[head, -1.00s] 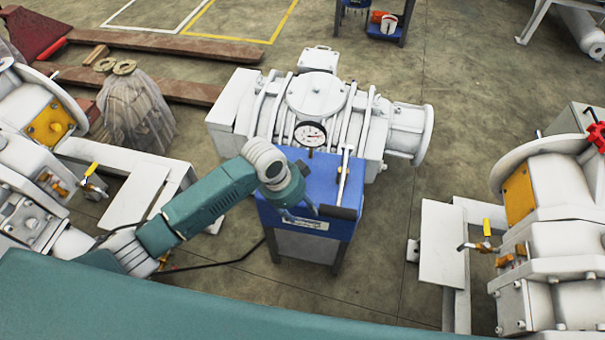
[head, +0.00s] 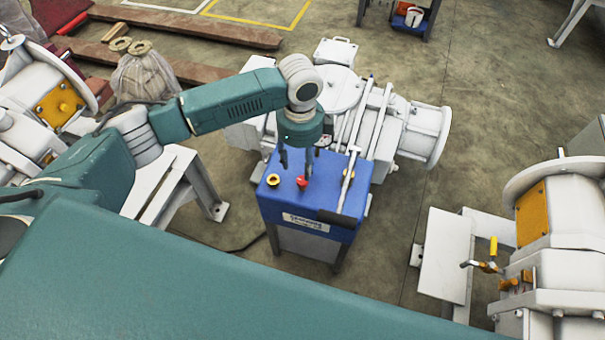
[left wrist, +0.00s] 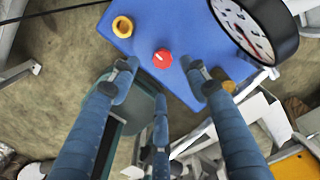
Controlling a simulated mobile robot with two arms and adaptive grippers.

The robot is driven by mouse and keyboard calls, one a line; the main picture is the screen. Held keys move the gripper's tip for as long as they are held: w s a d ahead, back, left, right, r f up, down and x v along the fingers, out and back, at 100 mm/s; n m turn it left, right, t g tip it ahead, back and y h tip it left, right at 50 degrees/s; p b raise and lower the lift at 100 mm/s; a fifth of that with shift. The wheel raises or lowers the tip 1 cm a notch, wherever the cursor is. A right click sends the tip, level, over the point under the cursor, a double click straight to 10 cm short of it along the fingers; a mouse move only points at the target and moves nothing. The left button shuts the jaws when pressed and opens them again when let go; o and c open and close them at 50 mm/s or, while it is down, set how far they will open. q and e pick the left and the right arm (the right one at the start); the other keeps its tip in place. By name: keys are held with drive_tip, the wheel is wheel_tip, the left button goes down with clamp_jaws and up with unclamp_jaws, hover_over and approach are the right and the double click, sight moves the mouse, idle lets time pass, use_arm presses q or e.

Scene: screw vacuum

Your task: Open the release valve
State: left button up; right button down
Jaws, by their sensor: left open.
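A small red knob (head: 301,182), likely the release valve, sits on top of the blue box (head: 345,229). In the left wrist view the red knob (left wrist: 162,58) is round and lies between the fingertips, with bare blue surface around it. My left gripper (head: 303,163) points down over the box. Its fingers are spread and empty in the left wrist view (left wrist: 160,82), and they appear apart from the knob. A finger passes close behind the knob in the head view. My right gripper is not in view.
A yellow ring fitting (head: 273,180) sits left of the knob. A pressure gauge (left wrist: 255,28) stands close by in the left wrist view. A white pump (head: 400,130) is behind.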

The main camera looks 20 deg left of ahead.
sight(301, 179)
use_arm(q)
wheel_tip(301, 179, down, 7)
drive_tip(key=shift+w+d+f, duration=0.1)
drive_tip(key=shift+f, duration=0.1)
drive_tip(key=c, duration=1.1)
